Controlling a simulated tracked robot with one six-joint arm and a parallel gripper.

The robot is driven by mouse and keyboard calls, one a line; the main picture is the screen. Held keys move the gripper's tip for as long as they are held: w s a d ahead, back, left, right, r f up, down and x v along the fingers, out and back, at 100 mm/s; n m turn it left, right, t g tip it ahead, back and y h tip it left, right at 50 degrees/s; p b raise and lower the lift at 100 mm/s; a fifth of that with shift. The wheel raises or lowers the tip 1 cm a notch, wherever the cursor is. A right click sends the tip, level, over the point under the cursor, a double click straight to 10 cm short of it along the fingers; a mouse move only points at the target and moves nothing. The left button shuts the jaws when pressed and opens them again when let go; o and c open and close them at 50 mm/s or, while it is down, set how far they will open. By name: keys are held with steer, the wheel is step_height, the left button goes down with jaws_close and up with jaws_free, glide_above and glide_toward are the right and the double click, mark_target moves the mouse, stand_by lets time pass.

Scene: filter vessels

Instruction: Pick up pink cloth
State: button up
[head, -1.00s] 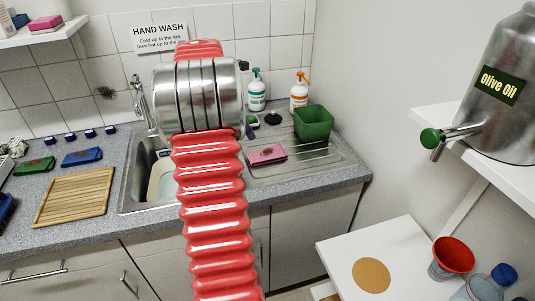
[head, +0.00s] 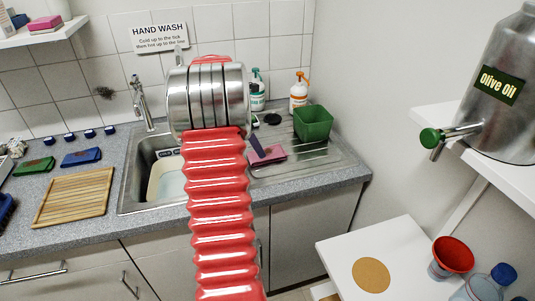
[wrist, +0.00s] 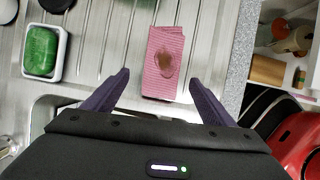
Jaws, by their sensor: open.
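The pink cloth (head: 270,153) lies folded on the ribbed steel drainboard, right of the sink. In the wrist view the cloth (wrist: 163,38) has a brown stain on its top. My gripper (wrist: 160,78) is open, with its two dark fingers on either side of the cloth's near end and gaps to both. I cannot tell its exact height above the cloth. In the head view one dark finger (head: 256,144) shows beside the cloth, and my arm hides the rest of the gripper.
A green tub (head: 313,123) stands behind and right of the cloth. Soap bottles (head: 299,93) stand by the wall. The sink basin (head: 160,182) is left of the drainboard. In the wrist view, a white dish with a green block (wrist: 42,52) sits left of the cloth.

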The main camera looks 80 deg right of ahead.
mark_target(268, 154)
steer(key=x, duration=0.4)
steer(key=shift+s+f, duration=0.15)
steer(key=shift+f, duration=0.25)
steer(key=shift+c, duration=0.3)
steer(key=c, duration=1)
